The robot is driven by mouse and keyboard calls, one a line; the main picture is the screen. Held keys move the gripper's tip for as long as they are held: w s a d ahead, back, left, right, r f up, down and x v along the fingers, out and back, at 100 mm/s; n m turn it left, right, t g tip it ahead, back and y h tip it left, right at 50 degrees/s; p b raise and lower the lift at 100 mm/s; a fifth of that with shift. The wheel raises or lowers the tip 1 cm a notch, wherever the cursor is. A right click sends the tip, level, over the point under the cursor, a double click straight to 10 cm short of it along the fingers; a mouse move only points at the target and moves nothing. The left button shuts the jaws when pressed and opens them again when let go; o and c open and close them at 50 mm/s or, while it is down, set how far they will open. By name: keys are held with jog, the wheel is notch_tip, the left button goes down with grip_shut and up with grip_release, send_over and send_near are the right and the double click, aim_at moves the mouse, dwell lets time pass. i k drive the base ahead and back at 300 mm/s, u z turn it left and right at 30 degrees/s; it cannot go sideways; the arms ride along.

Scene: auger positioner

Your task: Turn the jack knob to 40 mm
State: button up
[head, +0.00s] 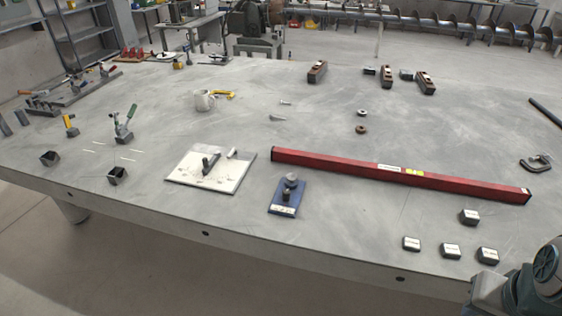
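A small jack with a round grey knob (291,181) stands on a blue base plate (286,211) near the front middle of the table. The knob sits on top of a short dark post. A pale label shows on the front of the base, but its text is too small to read. I cannot read any height or scale in mm. My gripper is not in view; only a dark green and grey part of my own arm shows at the bottom right corner, well apart from the jack.
A long red beam (340,164) lies right behind the jack and runs to the right. A white board (185,178) with a dark tool lies to its left. Several small dark blocks (451,250) sit at the front right. The table (330,240) is clear in front of the jack.

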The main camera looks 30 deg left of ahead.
aim_at(286, 193)
jog(key=u, duration=0.85)
jog(key=i, duration=0.9)
jog(key=u, duration=0.9)
